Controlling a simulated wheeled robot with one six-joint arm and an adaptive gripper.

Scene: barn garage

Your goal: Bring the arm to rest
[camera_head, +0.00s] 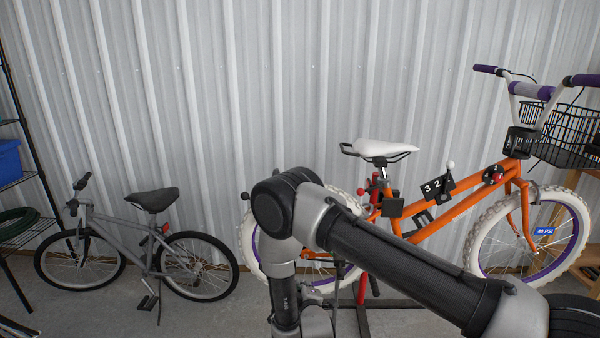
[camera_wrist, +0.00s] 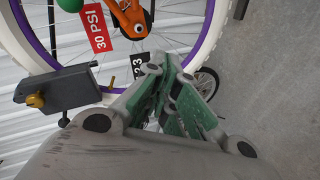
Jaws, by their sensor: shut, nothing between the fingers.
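My arm (camera_head: 400,262) crosses the lower middle and right of the head view, with its elbow (camera_head: 285,205) raised in front of the orange bike. The gripper itself does not show in that view. In the wrist view my gripper (camera_wrist: 168,65) is shut and empty, its green-padded fingers together. Beyond the fingers is a bike wheel with a purple rim (camera_wrist: 40,50) and a white tyre (camera_wrist: 207,42). The gap between gripper and wheel is hard to judge.
An orange bike (camera_head: 460,218) stands on a red stand (camera_head: 362,290). A grey bike (camera_head: 150,240) stands at left. Shelves with a blue bin (camera_head: 8,160) are at far left. In the wrist view, a red 30 PSI tag (camera_wrist: 96,29) and a grey block (camera_wrist: 70,87) are near the wheel.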

